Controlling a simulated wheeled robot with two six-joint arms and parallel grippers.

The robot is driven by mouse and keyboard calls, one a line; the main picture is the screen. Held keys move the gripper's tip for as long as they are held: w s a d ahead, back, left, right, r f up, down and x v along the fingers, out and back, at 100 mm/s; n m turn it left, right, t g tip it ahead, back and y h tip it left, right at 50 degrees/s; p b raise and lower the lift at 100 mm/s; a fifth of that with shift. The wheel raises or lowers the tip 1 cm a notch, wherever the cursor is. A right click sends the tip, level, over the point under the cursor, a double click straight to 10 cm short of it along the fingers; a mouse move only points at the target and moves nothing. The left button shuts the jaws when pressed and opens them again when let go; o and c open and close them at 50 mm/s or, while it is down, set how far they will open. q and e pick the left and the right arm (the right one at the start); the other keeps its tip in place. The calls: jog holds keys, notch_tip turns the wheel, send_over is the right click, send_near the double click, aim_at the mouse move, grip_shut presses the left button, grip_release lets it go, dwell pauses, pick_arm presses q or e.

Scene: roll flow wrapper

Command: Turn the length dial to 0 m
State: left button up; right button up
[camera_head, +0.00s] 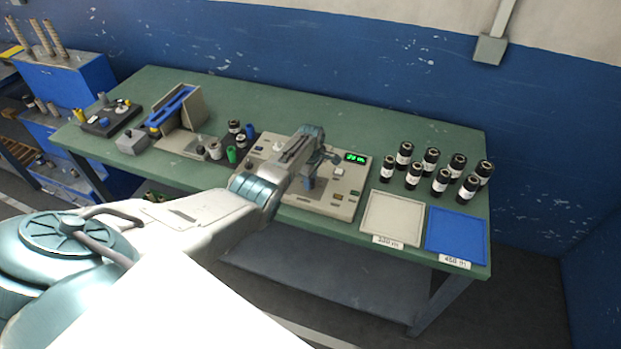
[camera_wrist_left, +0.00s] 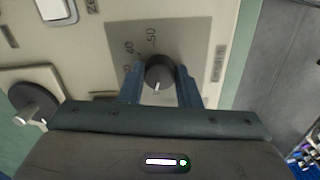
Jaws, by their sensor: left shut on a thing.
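The length dial (camera_wrist_left: 159,72) is a dark round knob with a pale pointer mark, on a grey scale plate of the beige control panel. Numbers beside it include 40 and 50; the others are hidden or unclear. My left gripper (camera_wrist_left: 161,88) is shut on the dial, one blue finger on each side. In the head view my left gripper (camera_head: 309,184) reaches down onto the beige panel (camera_head: 335,209), and the dial is hidden behind it. A green lit display (camera_head: 355,158) is on the panel, its digits too small to read surely. My right gripper is not in view.
Several black rolls (camera_head: 441,181) stand on the right of the green table, behind a beige tray (camera_head: 392,218) and a blue tray (camera_head: 456,234). A blue and grey fixture (camera_head: 180,112) and small spools stand left of the panel. The back middle is clear.

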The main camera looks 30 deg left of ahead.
pick_arm(q)
jog(key=shift+a+r+n, duration=0.1)
jog(key=shift+n, duration=0.6)
jog(key=o, duration=1)
notch_tip(320, 180, up, 11)
jog(key=shift+f+b, duration=0.15)
jog(key=shift+b, duration=0.65)
